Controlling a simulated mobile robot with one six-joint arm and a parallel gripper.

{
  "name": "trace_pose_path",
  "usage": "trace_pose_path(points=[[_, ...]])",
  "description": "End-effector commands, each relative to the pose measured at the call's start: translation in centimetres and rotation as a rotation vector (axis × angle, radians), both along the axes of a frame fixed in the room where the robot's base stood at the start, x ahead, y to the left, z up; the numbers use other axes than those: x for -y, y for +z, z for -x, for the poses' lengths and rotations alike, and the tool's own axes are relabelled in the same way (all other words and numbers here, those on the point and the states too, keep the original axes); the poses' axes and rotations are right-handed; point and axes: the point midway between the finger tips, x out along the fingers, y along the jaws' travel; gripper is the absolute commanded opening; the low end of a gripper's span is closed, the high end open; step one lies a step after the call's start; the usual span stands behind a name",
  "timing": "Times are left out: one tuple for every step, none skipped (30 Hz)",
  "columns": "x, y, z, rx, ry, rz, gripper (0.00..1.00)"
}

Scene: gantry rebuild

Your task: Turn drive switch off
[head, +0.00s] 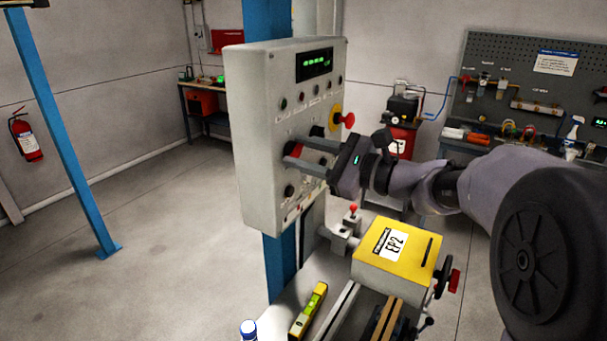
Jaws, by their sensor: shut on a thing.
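The grey control panel (257,205) stands upright on a blue post, with a green lit display (314,64) near its top. My gripper (302,148) reaches in from the right, its two fingers against the panel's face. It is shut on a red-handled switch (296,150), which I take to be the drive switch. The fingers cover part of this switch, and its exact angle and label cannot be read. A red mushroom button (347,120) on a yellow plate sits just above and right of the fingers. A dark knob (289,190) sits below them.
A row of small buttons (316,94) lies above the gripper. Below my arm are a yellow box marked EP2 (372,262), a red-tipped lever (353,210) and a yellow level (308,310). The floor at left is clear beyond a blue post (65,135).

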Motion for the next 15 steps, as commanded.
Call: trace_pose_path(points=[[-0.01,-0.85,0.02,0.039,0.000,0.024,0.00],[-0.01,-0.87,0.02,0.061,-0.001,0.040,0.00],[-0.01,-0.86,0.04,0.094,-0.001,0.062,0.00],[-0.03,-0.85,0.04,0.118,-0.001,0.077,0.00],[-0.04,-0.89,0.06,0.141,-0.001,0.093,0.00],[-0.05,-0.92,0.07,0.173,0.000,0.114,0.00],[-0.05,-0.90,0.08,0.196,0.000,0.129,0.00],[-0.05,-0.91,0.10,0.220,0.000,0.146,0.00],[-0.06,-0.90,0.10,0.253,-0.001,0.167,0.00],[-0.07,-0.92,0.10,0.275,-0.001,0.182,0.00],[-0.06,-0.96,0.10,0.300,-0.001,0.198,0.00],[-0.07,-0.97,0.10,0.331,0.000,0.219,0.00],[-0.07,-1.01,0.11,0.354,-0.001,0.236,0.00],[-0.08,-0.98,0.12,0.378,0.000,0.251,0.00],[-0.08,-0.98,0.14,0.409,0.000,0.271,0.00]])
